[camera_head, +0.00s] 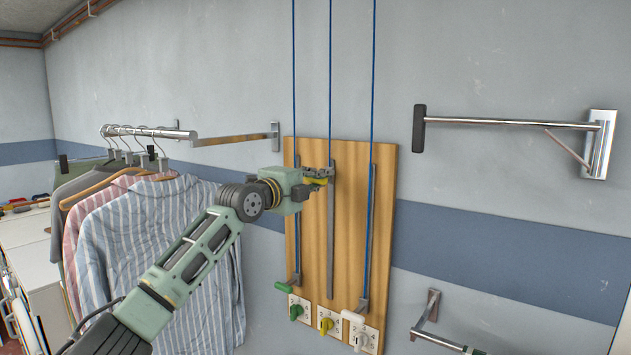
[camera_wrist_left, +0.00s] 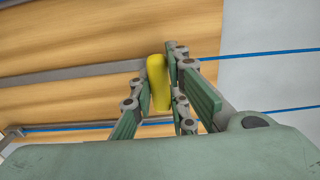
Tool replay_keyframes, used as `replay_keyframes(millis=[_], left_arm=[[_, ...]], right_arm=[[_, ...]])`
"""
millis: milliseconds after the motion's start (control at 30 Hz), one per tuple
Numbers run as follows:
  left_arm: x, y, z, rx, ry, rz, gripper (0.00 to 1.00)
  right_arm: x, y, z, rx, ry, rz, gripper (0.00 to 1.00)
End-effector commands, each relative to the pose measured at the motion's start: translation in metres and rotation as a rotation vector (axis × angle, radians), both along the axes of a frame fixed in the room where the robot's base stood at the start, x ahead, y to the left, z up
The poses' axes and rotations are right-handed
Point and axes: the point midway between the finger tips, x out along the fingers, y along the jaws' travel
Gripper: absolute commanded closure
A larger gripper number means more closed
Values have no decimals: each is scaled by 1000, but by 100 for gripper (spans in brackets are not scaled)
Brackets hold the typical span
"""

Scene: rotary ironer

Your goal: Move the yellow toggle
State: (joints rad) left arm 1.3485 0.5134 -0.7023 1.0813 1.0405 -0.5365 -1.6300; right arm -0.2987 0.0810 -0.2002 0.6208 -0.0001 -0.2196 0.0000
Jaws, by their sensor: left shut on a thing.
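My left gripper (camera_head: 318,176) comes in from the left to the upper part of the wooden board's middle rail (camera_head: 330,240). It is shut on the yellow toggle (camera_head: 313,181). In the left wrist view the yellow toggle (camera_wrist_left: 158,85) is an upright rounded bar between the two fingers of the left gripper (camera_wrist_left: 160,100). The fingers hide part of it in the head view. A smaller yellow knob (camera_head: 326,324) sits on the middle plate at the board's lower edge. My right gripper is not in view.
The wooden board (camera_head: 345,250) also bears a green handle (camera_head: 284,287) and a white handle (camera_head: 353,317), both low. Blue cords run up the wall. Shirts (camera_head: 160,240) hang on a rail behind my left arm. A metal wall bracket (camera_head: 510,122) stands out at right.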

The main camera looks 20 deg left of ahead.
Motion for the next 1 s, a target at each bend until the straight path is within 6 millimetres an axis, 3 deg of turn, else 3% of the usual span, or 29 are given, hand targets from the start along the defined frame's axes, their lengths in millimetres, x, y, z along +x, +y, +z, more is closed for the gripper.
replay_keyframes(millis=[333,367,567,1000], left_arm=[[-1,1,9,-5,-14,0,100],[-1,1,9,-5,-15,1,83],[-1,1,8,-5,-13,0,66],[-7,4,4,-2,-8,0,66]], right_arm=[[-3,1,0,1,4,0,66],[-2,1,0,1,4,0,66],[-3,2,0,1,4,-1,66],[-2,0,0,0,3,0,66]])
